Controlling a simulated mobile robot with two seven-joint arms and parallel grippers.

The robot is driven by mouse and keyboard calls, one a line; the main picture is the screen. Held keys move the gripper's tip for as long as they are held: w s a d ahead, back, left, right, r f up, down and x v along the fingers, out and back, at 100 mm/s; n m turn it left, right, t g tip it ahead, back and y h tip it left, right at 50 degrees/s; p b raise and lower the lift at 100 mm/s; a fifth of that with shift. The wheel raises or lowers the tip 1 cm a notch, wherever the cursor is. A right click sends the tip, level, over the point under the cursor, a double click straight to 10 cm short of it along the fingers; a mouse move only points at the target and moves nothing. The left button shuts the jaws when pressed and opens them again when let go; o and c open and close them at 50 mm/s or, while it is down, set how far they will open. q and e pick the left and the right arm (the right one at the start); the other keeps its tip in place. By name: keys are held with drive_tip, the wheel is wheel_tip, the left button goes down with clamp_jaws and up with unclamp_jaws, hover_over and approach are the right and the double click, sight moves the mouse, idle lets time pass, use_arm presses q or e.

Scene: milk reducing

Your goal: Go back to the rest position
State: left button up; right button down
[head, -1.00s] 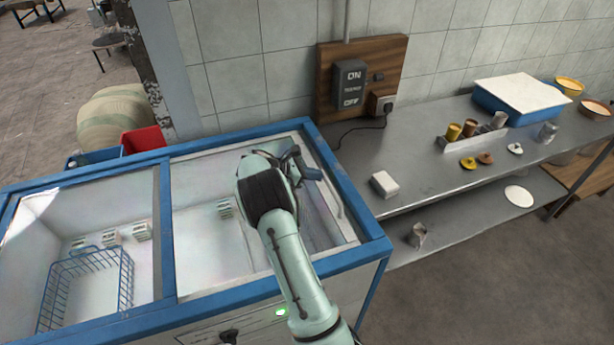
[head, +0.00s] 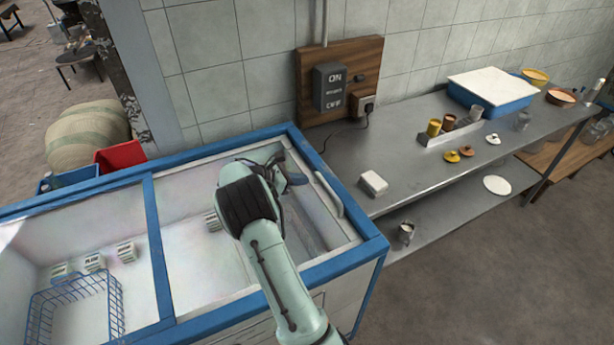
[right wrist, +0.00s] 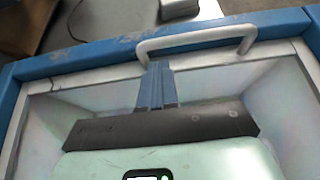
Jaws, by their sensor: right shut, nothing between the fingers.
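My right arm reaches from the bottom of the head view over the right half of a blue-framed chest freezer (head: 375,252). My right gripper (head: 298,178) is above that half, near its right rim, partly hidden behind my wrist. In the right wrist view the right gripper (right wrist: 158,72) is shut with nothing in it. Its fingertips show close to the white lid handle (right wrist: 200,38); I cannot tell whether they touch it. My left gripper is not in view.
The freezer's left half holds a blue wire basket (head: 75,308) and several small white cartons (head: 95,262). A metal table (head: 415,170) on the right bears a white carton (head: 373,183), jars and a blue bin (head: 490,95). A switch box (head: 332,88) hangs on the wall. Floor at lower right is clear.

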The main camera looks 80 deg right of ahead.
drive_tip(key=v, duration=1)
drive_tip(key=shift+w, duration=0.2)
drive_tip(key=shift+f, duration=0.1)
